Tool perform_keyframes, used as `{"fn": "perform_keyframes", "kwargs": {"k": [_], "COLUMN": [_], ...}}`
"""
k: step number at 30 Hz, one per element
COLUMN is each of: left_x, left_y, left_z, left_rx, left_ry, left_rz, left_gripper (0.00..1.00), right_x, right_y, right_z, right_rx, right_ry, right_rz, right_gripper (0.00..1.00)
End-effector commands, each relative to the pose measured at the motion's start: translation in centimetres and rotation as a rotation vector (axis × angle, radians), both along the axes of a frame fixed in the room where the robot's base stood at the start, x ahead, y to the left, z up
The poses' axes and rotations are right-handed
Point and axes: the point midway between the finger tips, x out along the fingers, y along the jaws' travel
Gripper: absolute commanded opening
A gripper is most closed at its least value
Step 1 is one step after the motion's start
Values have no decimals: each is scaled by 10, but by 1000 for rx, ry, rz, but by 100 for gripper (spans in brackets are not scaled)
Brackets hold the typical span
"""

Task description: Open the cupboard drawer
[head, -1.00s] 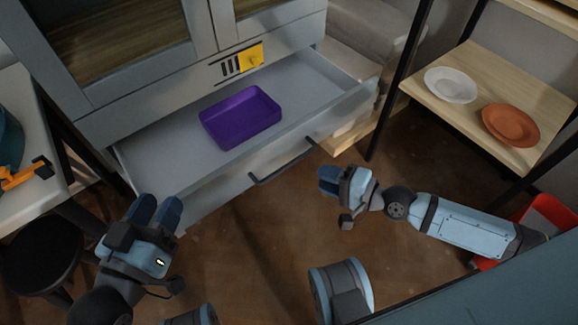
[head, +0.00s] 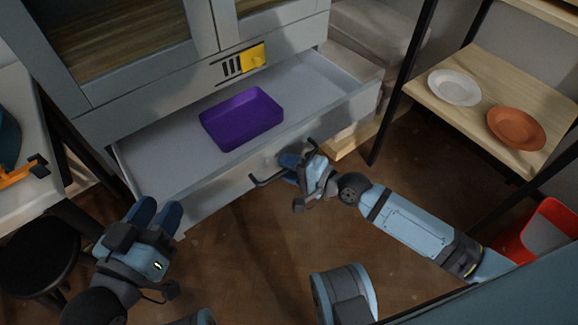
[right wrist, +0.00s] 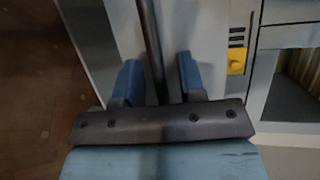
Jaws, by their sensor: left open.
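The cupboard drawer (head: 214,194) stands pulled out from the grey cupboard (head: 150,101), with a purple tray (head: 252,127) inside. Its dark bar handle (head: 262,183) is on the front panel, partly hidden by my right gripper (head: 290,166). In the right wrist view the handle (right wrist: 151,45) runs between the two blue fingers of my right gripper (right wrist: 159,82). Gaps show on both sides, so it is open around the bar. My left gripper (head: 158,212) is open and empty, near the drawer's front left corner.
A yellow piece (head: 253,57) is on the cupboard front above the drawer. A wooden shelf (head: 462,112) at the right holds a white plate (head: 454,87) and an orange plate (head: 516,128). A black stool (head: 38,258) stands at the lower left. The floor before the drawer is clear.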

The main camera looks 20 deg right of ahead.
Motion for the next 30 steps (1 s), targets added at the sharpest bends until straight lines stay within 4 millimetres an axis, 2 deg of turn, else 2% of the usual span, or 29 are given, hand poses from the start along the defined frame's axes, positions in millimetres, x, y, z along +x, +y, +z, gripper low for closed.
{"fn": "perform_keyframes", "kwargs": {"k": [1,3,5,11,18,21,30], "left_x": [0,-1,-1,-1,-4,-4,-3], "left_y": [0,0,0,0,-1,-1,-1], "left_z": [0,-1,-1,0,15,18,19], "left_rx": [0,0,-1,0,-45,-57,-59], "left_ry": [1,2,3,5,-2,-16,-23], "left_rz": [0,0,0,0,17,24,25], "left_gripper": [43,43,43,43,43,43,43], "right_x": [0,0,0,-2,-39,-47,-49], "right_y": [0,0,0,-1,-14,-17,-18], "right_z": [0,0,0,1,2,1,0], "right_rx": [0,0,0,-1,-4,-3,-1], "right_ry": [0,0,0,1,3,0,-1], "right_rz": [0,0,0,0,2,2,0], "right_gripper": [28,12,0,0,0,0,0]}}
